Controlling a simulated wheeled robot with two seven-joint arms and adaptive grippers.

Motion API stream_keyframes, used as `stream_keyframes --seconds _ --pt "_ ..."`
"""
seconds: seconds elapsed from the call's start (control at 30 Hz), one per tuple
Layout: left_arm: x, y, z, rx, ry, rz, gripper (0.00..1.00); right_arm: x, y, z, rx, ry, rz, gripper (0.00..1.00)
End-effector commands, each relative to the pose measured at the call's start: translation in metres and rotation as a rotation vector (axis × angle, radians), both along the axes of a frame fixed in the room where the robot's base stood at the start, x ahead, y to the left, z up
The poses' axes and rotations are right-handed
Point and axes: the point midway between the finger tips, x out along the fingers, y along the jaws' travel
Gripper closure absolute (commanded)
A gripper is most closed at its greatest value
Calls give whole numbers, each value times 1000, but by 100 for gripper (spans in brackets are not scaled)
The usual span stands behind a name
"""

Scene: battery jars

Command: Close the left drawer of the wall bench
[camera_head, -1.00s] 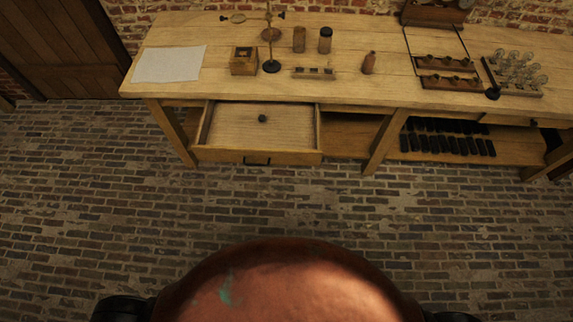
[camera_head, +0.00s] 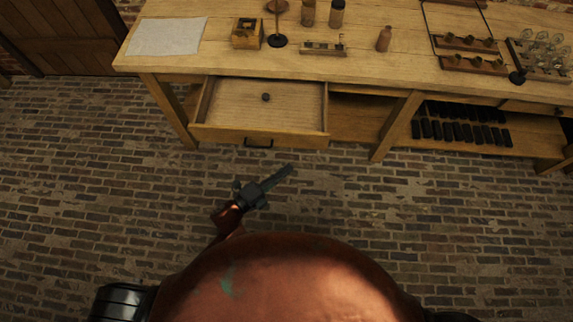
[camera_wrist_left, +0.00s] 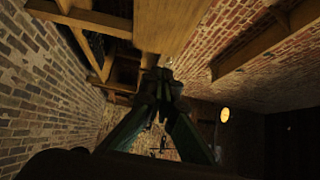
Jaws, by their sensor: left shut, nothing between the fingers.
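The left drawer (camera_head: 290,138) of the wooden wall bench (camera_head: 230,63) stands open, pulled out toward me. Its front has a dark handle (camera_head: 258,143), and a small dark round thing (camera_head: 266,97) lies inside. My left gripper (camera_head: 288,170) is shut and empty. In the head view it is in front of the drawer, below and right of the handle, with a visible gap to the drawer front. In the left wrist view the gripper's closed fingers (camera_wrist_left: 163,82) point toward wooden bench parts. My right gripper is not in view.
On the bench top are a paper sheet (camera_head: 167,36), a small wooden box (camera_head: 247,34), a brown bottle (camera_head: 384,38) and a rack of glass jars (camera_head: 540,55). Dark cylinders (camera_head: 460,132) fill a lower shelf. The brick floor (camera_head: 400,220) before the bench is clear.

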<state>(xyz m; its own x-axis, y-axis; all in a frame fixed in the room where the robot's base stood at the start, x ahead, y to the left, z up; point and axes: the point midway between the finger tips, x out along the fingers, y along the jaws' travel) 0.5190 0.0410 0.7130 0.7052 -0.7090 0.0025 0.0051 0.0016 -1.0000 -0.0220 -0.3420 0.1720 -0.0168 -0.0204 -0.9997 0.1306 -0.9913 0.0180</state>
Motion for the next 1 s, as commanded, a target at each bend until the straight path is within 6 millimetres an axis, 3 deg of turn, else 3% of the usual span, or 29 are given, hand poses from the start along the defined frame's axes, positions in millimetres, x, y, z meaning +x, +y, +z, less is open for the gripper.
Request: stream_keyframes --seconds 0.37,0.63,1.0 --pt "56 -55 -2 -4 2 1 100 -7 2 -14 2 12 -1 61" --pt "89 -55 -2 -1 5 2 100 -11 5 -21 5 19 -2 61" --pt "96 -54 -1 -2 5 3 100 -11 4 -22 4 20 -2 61"
